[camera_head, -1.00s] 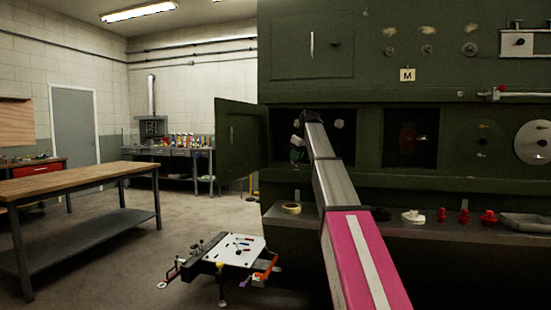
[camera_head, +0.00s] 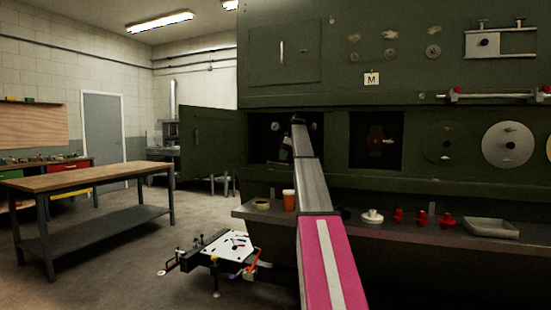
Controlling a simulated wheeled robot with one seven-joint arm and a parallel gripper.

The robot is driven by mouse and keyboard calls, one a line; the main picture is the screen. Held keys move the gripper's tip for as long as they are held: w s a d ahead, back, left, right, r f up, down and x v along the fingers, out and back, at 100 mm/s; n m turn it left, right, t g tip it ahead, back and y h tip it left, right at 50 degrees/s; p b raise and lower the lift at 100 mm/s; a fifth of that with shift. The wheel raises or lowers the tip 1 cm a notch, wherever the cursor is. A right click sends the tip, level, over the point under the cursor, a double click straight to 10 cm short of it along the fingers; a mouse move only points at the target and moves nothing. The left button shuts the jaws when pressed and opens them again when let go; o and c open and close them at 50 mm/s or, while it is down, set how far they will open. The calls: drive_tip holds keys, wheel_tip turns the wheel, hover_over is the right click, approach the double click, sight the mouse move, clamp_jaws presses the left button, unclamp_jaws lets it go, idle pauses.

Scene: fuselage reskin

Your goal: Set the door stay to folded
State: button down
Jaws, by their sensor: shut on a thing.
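My arm (camera_head: 313,185) reaches forward and up to a dark open compartment (camera_head: 262,148) in the green panel. Its far end (camera_head: 298,122) is at the opening. My gripper's fingers are hidden behind the arm and in the dark, so what they touch does not show. The green door (camera_head: 210,142) of the compartment stands open to the left. The door stay cannot be made out. A small dark green and white shape (camera_head: 284,152) shows just left of the arm's end, too small to identify.
A ledge under the panel holds a tape roll (camera_head: 261,204), an orange cup (camera_head: 289,200), red knobs (camera_head: 421,219) and a grey tray (camera_head: 490,228). A low cart (camera_head: 228,246) stands left of my arm. A wooden bench (camera_head: 90,176) is farther left, with clear floor between.

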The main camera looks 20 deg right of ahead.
drive_tip(key=shift+w+d+n, duration=0.2)
drive_tip(key=shift+d+n, duration=0.05)
drive_tip(key=shift+n, duration=0.05)
idle(0.4)
drive_tip(key=c, duration=1.1)
unclamp_jaws()
drive_tip(key=shift+o, duration=0.2)
drive_tip(key=shift+s+a, duration=0.1)
